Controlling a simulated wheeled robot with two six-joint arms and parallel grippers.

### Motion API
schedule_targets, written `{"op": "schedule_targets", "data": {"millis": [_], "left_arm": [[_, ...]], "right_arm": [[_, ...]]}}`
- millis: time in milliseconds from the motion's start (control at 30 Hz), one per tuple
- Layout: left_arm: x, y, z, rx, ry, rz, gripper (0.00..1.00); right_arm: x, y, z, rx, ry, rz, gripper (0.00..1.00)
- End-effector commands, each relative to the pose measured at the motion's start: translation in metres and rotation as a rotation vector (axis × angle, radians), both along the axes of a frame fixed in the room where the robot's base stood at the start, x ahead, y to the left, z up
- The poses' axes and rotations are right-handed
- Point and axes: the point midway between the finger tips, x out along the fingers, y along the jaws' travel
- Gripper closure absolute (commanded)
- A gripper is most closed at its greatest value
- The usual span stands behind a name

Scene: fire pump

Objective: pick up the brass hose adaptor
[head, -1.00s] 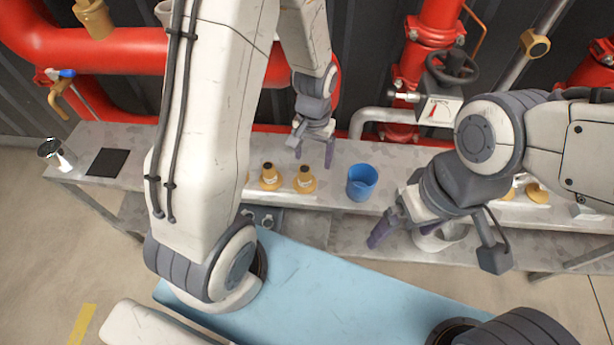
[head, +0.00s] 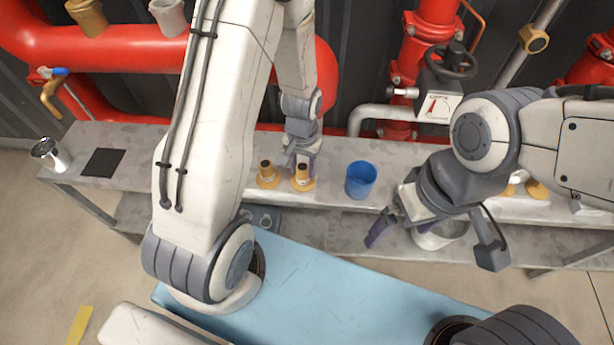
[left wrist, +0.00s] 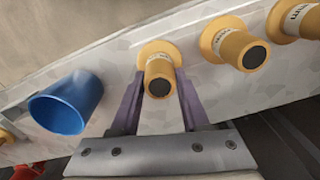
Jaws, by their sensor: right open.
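Several brass-coloured hose adaptors with pale labels and dark tops stand upright on the grey bench. One adaptor (head: 302,180) stands between the fingers of my left gripper (head: 303,163). In the left wrist view, this adaptor (left wrist: 158,72) is upright with my left fingers (left wrist: 159,100) on either side of its body. A narrow gap seems to show, so the gripper looks open around it. A second adaptor (head: 267,176) stands just to the left in the head view; it also shows in the left wrist view (left wrist: 238,45). My right gripper (head: 388,218) is open and empty at the bench's front edge.
A blue cup (head: 360,180) stands right of the gripped-around adaptor. A metal cup (head: 50,154) and a black pad (head: 103,162) are on the bench's left end. Red pipes (head: 140,50) and a valve wheel (head: 450,62) rise behind. My left arm hides part of the bench.

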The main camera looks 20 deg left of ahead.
Motion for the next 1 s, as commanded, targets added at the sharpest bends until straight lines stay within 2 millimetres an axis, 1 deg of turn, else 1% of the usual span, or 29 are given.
{"op": "schedule_targets", "data": {"millis": [333,467,567,633,733,867,1000], "left_arm": [[0.001,0.000,0.001,0.000,-0.001,-0.001,1.00],[0.001,0.000,0.005,0.000,-0.003,-0.001,1.00],[0.002,0.000,0.015,0.000,-0.004,0.000,1.00],[0.002,0.000,0.025,0.000,-0.006,0.000,1.00],[0.002,0.000,0.047,0.000,-0.008,0.000,1.00],[-0.016,-0.028,0.062,0.000,-0.004,-0.010,1.00],[-0.034,-0.055,0.081,-0.001,-0.005,-0.009,1.00]], "right_arm": [[0.000,0.000,0.000,0.000,0.000,0.000,0.00],[0.000,0.000,0.001,0.000,0.000,0.000,0.00],[0.000,0.000,0.003,0.000,0.000,0.000,0.00],[0.000,0.000,0.005,0.000,0.000,0.000,0.00],[0.000,0.000,0.009,0.000,0.000,0.000,0.00],[0.000,0.000,0.011,0.000,0.000,0.000,0.00],[0.000,0.000,0.014,0.000,0.000,0.000,0.00]]}}
